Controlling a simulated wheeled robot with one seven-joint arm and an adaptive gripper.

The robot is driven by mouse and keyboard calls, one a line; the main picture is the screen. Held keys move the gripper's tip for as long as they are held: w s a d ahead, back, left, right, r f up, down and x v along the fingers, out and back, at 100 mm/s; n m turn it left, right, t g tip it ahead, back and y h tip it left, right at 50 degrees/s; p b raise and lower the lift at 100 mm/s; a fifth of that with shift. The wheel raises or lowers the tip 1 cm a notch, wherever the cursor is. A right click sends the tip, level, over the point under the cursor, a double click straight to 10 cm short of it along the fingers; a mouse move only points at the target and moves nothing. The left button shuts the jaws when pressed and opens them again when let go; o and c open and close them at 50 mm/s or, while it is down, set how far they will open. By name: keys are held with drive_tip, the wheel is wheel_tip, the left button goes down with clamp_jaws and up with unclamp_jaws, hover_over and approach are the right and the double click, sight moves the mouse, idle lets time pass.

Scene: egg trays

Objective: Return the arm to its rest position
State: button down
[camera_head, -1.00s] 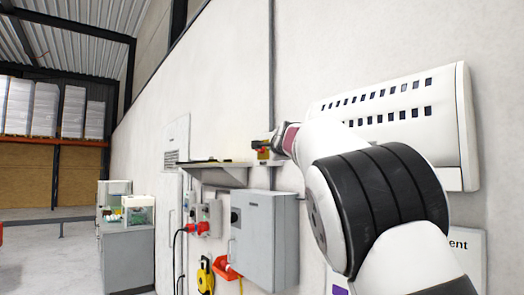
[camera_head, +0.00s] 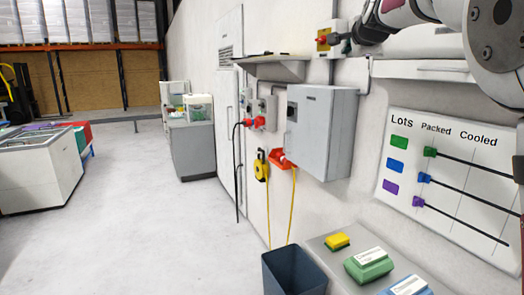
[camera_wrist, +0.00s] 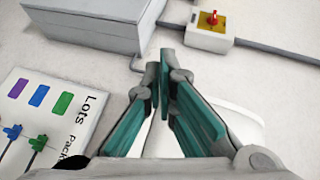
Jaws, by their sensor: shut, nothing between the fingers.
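My arm reaches in from the upper right of the head view. My gripper (camera_head: 347,44) is small and dark there, close in the picture to a yellow box with a red switch (camera_head: 323,39) on the wall. In the wrist view my gripper (camera_wrist: 161,72) has its teal fingers shut, tips together, with nothing between them. In that view the switch box (camera_wrist: 211,22) is up and to the right, apart from the fingertips.
A grey wall cabinet (camera_head: 322,130) and a shelf (camera_head: 276,68) are left of the arm. A lots board (camera_head: 450,185) hangs at right. Below are a dark bin (camera_head: 292,272), a green box (camera_head: 368,266) and a yellow one (camera_head: 337,241).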

drive_tip(key=s+a+f+n+g, duration=0.2)
drive_tip(key=s+f+n, duration=0.4)
drive_tip(key=s+f, duration=0.4)
drive_tip(key=s+a+f+n+g+y, duration=0.1)
drive_tip(key=s+f+n+g, duration=0.3)
drive_tip(key=s+f, duration=0.6)
drive_tip(key=s+a+f+n+g, duration=0.3)
drive_tip(key=s+f+n, duration=0.4)
drive_tip(key=s, duration=2)
wheel_tip(320, 180, down, 4)
drive_tip(key=shift+r+n+g+y, duration=0.1)
drive_tip(key=shift+n+g+y, duration=0.2)
drive_tip(key=shift+n+y, duration=0.1)
drive_tip(key=shift+w+a+r, duration=0.1)
